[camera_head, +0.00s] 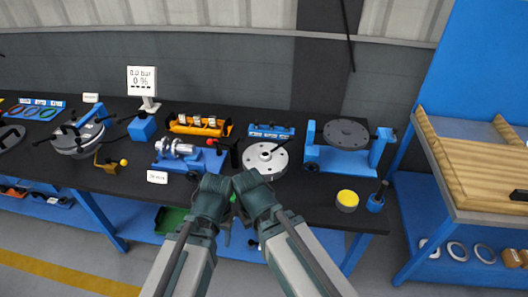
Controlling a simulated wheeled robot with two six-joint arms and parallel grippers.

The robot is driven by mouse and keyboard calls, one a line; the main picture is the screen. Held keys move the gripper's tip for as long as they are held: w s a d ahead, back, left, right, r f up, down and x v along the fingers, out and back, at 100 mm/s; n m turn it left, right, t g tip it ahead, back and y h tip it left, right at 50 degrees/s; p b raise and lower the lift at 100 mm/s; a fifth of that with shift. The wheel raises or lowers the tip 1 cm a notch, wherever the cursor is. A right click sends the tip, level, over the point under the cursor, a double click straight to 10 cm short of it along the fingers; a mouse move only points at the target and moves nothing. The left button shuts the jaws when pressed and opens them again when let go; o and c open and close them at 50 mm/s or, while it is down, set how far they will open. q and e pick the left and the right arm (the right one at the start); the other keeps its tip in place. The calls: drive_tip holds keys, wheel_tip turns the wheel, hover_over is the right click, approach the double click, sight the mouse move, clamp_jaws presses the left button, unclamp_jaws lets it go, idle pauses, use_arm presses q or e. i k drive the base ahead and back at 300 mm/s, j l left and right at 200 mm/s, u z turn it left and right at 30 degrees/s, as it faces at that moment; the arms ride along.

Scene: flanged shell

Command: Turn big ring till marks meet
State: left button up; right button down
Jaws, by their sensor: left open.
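A large dark grey disc (346,133) lies flat on a blue stand (345,163) at the right of the bench. A pale round flange (266,158) with a raised centre and holes lies left of it. I cannot tell which is the big ring, and no marks can be made out at this size. My left gripper (228,232) is open, low in front of the bench and partly hidden by my arms. It is apart from both round parts. My right arm's wrist is close beside the left one, and its jaws are hidden.
A blue fixture with a metal cylinder (178,148), an orange tray (198,124) and a display (142,82) stand left of centre. A yellow-topped can (347,200) and a blue cup (376,202) stand at front right.

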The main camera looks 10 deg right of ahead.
sight(279, 162)
drive_tip(key=i+l+z, duration=0.2)
drive_tip(key=i, duration=0.85)
drive_tip(key=j, duration=0.1)
